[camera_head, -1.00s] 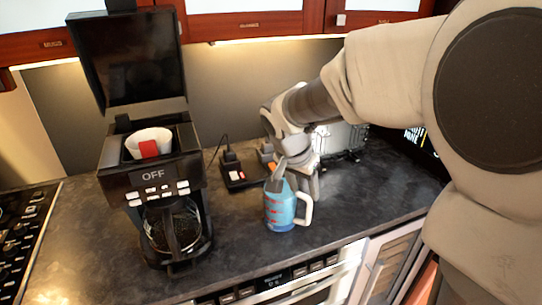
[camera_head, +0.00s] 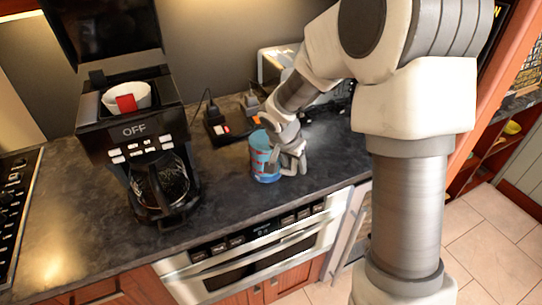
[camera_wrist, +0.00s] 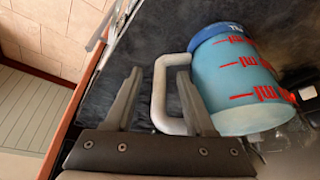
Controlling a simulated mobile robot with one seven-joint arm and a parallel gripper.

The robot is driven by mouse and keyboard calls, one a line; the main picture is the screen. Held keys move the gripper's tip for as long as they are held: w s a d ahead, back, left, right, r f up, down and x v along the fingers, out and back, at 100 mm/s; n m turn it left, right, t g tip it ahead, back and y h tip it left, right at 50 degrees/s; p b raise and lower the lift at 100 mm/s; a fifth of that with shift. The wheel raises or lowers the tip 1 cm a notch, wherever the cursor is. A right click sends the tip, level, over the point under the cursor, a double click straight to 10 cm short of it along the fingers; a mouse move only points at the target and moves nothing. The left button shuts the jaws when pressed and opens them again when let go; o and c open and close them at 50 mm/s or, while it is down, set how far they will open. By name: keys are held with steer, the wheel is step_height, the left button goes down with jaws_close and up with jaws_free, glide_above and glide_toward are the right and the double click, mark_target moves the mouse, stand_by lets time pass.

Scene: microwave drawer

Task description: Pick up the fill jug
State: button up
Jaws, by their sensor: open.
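The fill jug (camera_head: 262,153) stands on the dark counter. It is light blue with red marks, and my gripper partly hides it in the head view. In the wrist view, the jug (camera_wrist: 232,85) lies to the right, with its white handle (camera_wrist: 160,95) toward my fingers. My gripper (camera_head: 289,167) is at the handle side of the jug, low over the counter. In the wrist view, my gripper (camera_wrist: 159,72) is open, with the handle's upright bar showing between the two fingers. I cannot tell whether either finger touches it.
A black coffee maker (camera_head: 135,130) with its lid up and a glass carafe (camera_head: 163,188) stands to the left. A power strip (camera_head: 222,128) with plugs lies behind the jug. The counter's front edge, above a drawer oven (camera_head: 265,240), is close.

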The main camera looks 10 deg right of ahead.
steer(key=shift+f, duration=0.15)
jaws_close()
stand_by(1.3)
steer(key=shift+w, duration=0.15)
